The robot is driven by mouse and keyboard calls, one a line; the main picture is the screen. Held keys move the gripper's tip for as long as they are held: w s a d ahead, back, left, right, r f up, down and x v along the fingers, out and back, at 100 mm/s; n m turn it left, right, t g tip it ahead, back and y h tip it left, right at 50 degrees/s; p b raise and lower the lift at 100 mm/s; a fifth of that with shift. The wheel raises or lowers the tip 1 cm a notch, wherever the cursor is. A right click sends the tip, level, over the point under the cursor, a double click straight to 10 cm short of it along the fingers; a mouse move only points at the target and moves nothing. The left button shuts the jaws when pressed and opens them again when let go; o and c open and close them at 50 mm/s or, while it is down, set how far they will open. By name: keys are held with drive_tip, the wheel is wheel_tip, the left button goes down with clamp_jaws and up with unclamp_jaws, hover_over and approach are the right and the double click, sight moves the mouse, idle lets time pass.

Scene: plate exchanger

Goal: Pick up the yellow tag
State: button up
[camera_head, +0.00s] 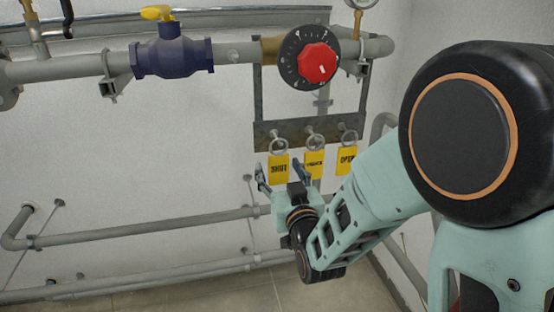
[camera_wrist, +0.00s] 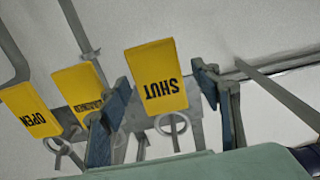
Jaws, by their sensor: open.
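Three yellow tags hang by metal rings from hooks on a grey metal bar (camera_head: 262,134). The left one, marked SHUT (camera_head: 279,168), hangs just above my gripper (camera_head: 283,177) in the head view. The middle tag (camera_head: 314,165) has small lettering I cannot read. The right one is marked OPEN (camera_head: 347,160). In the wrist view, my gripper (camera_wrist: 165,108) is open, with its fingers on either side of the SHUT tag (camera_wrist: 156,77). I cannot tell whether a finger touches it. The middle tag (camera_wrist: 80,88) lies beyond the left finger, and the OPEN tag (camera_wrist: 28,112) is at far left.
A red dial (camera_head: 317,63) and a blue valve (camera_head: 172,56) with a yellow handle sit on the upper grey pipe (camera_head: 75,69). Lower pipes (camera_head: 150,228) run along the white wall. The wall left of the tags is clear.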

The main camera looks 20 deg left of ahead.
drive_tip(key=shift+w, duration=0.15)
drive_tip(key=shift+c, duration=0.5)
drive_tip(key=c, duration=1.1)
drive_tip(key=shift+r, duration=0.2)
